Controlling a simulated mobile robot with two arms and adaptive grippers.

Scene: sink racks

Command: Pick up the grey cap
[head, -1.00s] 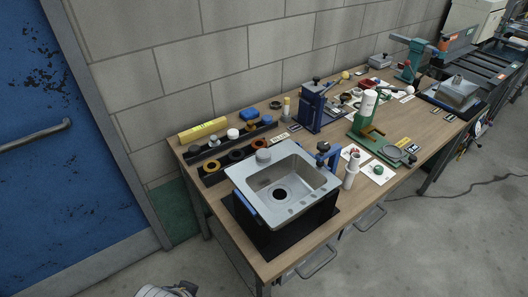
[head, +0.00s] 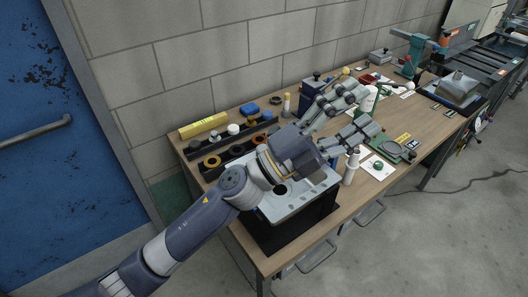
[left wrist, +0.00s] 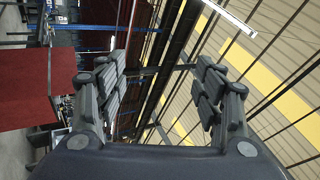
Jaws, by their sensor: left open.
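The earlier head frame shows a grey round cap at the back left corner of the steel sink (head: 300,208). My left arm now covers that corner in the head view, and I cannot see the cap. My left gripper (head: 366,110) is open and empty above the table, past the sink, with its fingers pointing right. In the left wrist view the open fingers (left wrist: 162,68) are spread wide, with only the ceiling and distant room behind them. My right gripper is not in view.
Two black racks with round caps and rings (head: 213,162) stand left of the sink. A yellow box (head: 203,125) lies behind them. A white bottle (head: 351,167) stands right of the sink. Green and blue tools crowd the table behind; the floor in front is free.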

